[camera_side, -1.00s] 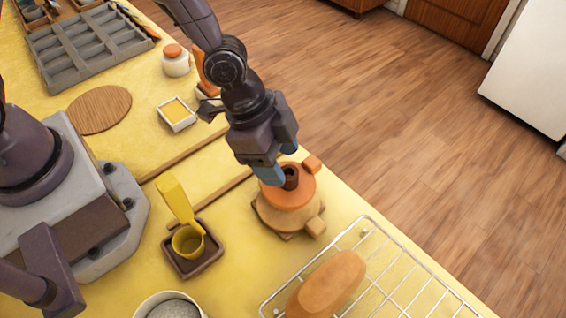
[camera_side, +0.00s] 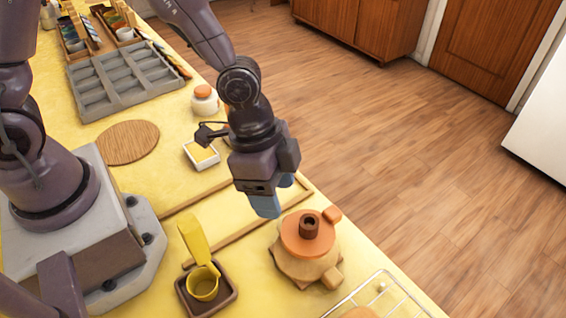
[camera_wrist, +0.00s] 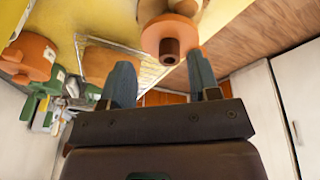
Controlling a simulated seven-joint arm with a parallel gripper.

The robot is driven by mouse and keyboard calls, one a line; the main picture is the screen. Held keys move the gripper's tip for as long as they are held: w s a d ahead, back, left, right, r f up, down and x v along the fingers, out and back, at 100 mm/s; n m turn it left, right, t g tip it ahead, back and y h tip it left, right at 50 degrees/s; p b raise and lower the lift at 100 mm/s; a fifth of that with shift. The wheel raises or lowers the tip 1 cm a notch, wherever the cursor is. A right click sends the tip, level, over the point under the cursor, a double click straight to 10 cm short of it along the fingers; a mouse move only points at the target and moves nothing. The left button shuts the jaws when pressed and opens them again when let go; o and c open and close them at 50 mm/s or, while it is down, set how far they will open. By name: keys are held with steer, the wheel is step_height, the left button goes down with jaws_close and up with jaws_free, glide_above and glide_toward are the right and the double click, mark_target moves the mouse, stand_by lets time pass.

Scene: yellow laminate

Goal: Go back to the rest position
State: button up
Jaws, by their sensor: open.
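My gripper (camera_side: 276,196) hangs above the table, up and to the left of the teapot-like pot in the side view. Its blue fingers are apart and nothing is between them; both fingers also show in the wrist view (camera_wrist: 162,82). The pot (camera_side: 296,268) is tan, with an orange lid (camera_side: 303,240) on top that has a dark brown hollow knob. The lid and knob also show in the wrist view (camera_wrist: 165,35), beyond the fingertips and apart from them.
A yellow cup with its lid raised (camera_side: 203,286) stands on a brown tray. A wire rack (camera_side: 385,291) is at the front right. A small white dish (camera_side: 202,154), an orange-topped jar (camera_side: 204,101), a round wooden board (camera_side: 128,142) and a grey compartment tray (camera_side: 125,84) lie farther back.

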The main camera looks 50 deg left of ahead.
steer(key=s+a+r+n+t+y, duration=0.1)
steer(key=s+a+r+n, duration=0.3)
steer(key=a+r, duration=0.4)
steer(key=s+a+r+n+t+y, duration=0.1)
steer(key=s+a+r+n+t, duration=0.2)
steer(key=a+r+n, duration=0.3)
steer(key=shift+s+a+r+n+t+y, duration=0.4)
steer(key=shift+a+r, duration=1.4)
steer(key=shift+r, duration=1.35)
